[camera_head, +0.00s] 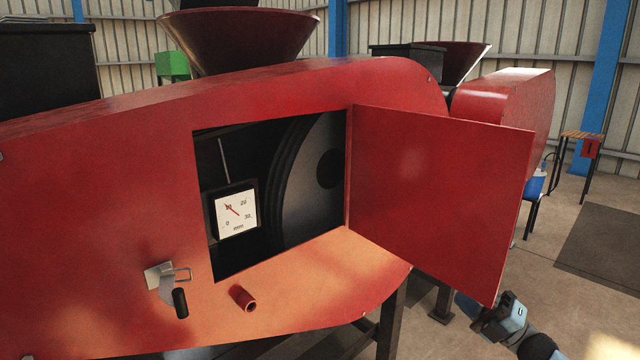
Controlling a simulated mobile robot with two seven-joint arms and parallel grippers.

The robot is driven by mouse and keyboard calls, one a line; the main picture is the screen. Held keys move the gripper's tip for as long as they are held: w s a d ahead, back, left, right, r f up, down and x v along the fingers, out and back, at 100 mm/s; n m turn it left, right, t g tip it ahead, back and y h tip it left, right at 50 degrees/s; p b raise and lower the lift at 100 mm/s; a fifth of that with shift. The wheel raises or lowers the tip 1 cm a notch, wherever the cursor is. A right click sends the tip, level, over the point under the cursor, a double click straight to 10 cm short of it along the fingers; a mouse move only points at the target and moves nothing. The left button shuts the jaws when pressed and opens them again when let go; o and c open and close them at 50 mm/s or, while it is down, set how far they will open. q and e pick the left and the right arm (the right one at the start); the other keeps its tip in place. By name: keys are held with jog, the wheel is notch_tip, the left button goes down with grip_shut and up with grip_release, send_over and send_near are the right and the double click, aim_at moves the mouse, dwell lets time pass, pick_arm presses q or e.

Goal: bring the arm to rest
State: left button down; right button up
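The red screw press housing (90,200) fills the left and middle of the head view. Its hatch door (435,190) stands open, swung out to the right. Inside the opening are a dark pulley wheel (312,175) and a white dial gauge (236,214) marked in mm, its red needle near 10. My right gripper (478,310) is low at the right, by the lower outer corner of the door, with my arm coming from the bottom edge. Its fingers are small and partly hidden, so I cannot tell whether it is open. My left gripper is not in view.
A latch with a black handle (180,302) and a short red tube (243,298) stick out from the housing below the opening. A second red press (510,105) and a small table (582,134) stand behind at right. Floor (590,250) right of the door is clear.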

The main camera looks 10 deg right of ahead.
jog(key=s+a+f+m+t+h+b, duration=0.1)
jog(key=s+a+f+m+h, duration=0.4)
jog(key=f+m, duration=0.3)
jog(key=s+a+f+m+t+h+b, duration=0.1)
jog(key=s+a+f+m+h, duration=0.4)
jog(key=f+m, duration=0.3)
jog(key=s+a+f+m+g+h+b, duration=0.1)
jog(key=s+a+f+m+g, duration=0.25)
jog(key=s+a, duration=0.25)
jog(key=s+a+f+m+g+h+b, duration=0.2)
jog(key=s+a+f+m+g, duration=0.1)
jog(key=s+a+f+m, duration=0.3)
pick_arm(q)
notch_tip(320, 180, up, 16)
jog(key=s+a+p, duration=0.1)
jog(key=p, duration=2.8)
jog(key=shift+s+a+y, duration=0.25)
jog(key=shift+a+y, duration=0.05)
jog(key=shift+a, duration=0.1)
pick_arm(e)
jog(key=s+r, duration=0.2)
jog(key=r, duration=0.7)
jog(key=s+d+r+g, duration=0.1)
jog(key=s+r, duration=0.1)
jog(key=r, duration=0.6)
jog(key=shift+d+r+h, duration=0.3)
jog(key=shift+r, duration=0.1)
jog(key=shift+s, duration=0.1)
